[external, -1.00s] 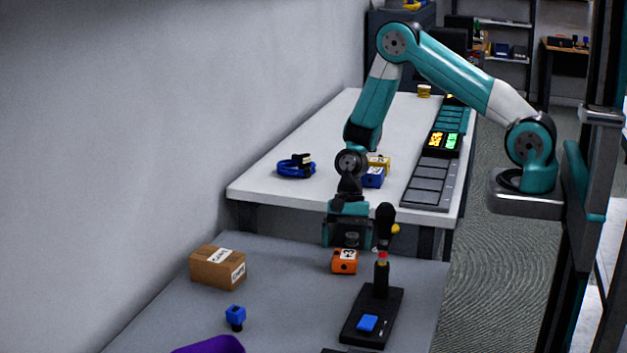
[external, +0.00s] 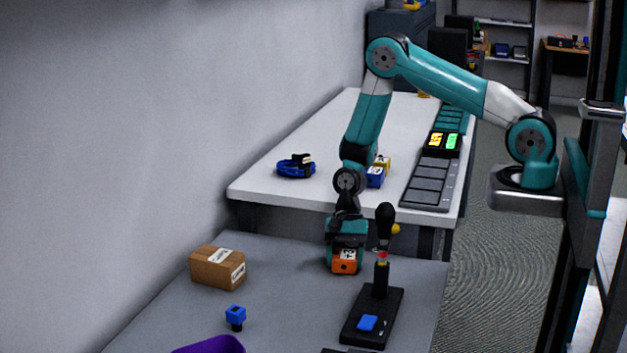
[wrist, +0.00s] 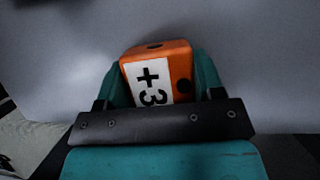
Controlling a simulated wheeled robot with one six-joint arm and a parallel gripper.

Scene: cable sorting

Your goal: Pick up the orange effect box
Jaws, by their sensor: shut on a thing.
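The orange effect box (external: 345,267) has a white label reading "+3" and sits at the far part of the grey table (external: 285,310). My gripper (external: 345,262) is down around it, with teal fingers on either side. In the wrist view the orange box (wrist: 182,70) is between the two fingers of my gripper (wrist: 160,90), and they are shut on it. Its lower part is hidden behind the dark gripper bar. I cannot tell whether the box still touches the table.
A black stand (external: 372,318) with an upright black post is close on the right. A cardboard box (external: 217,267) is to the left. A blue connector (external: 235,316) and a purple bin (external: 208,345) are nearer the front. A white table (external: 340,135) stands behind.

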